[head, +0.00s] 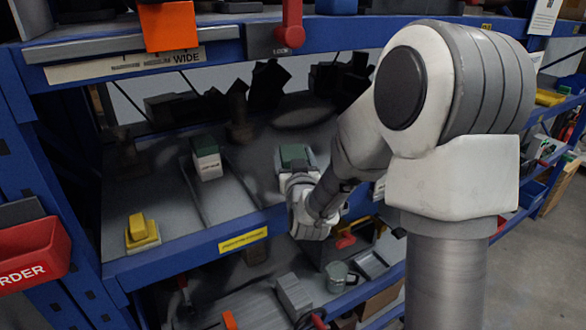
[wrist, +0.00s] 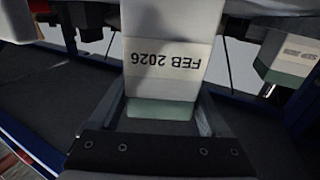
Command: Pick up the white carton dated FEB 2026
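The white carton with a green top (wrist: 165,75) fills the middle of the wrist view. Its printed date, FEB 2026, shows upside down there. In the head view, its green top (head: 293,154) shows on the grey shelf deck, just beyond my gripper (head: 303,183). My gripper's two fingers (wrist: 158,112) lie on either side of the carton in the wrist view. They are very close to its sides; I cannot tell whether they press on it. The fingertips are hidden in the head view.
A second white carton with a green top (head: 206,162) stands left on the same deck; it shows at right in the wrist view (wrist: 288,55). A yellow block (head: 142,232) sits near the deck's front left. A blue beam (head: 210,242) edges the deck. Dark objects crowd the back.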

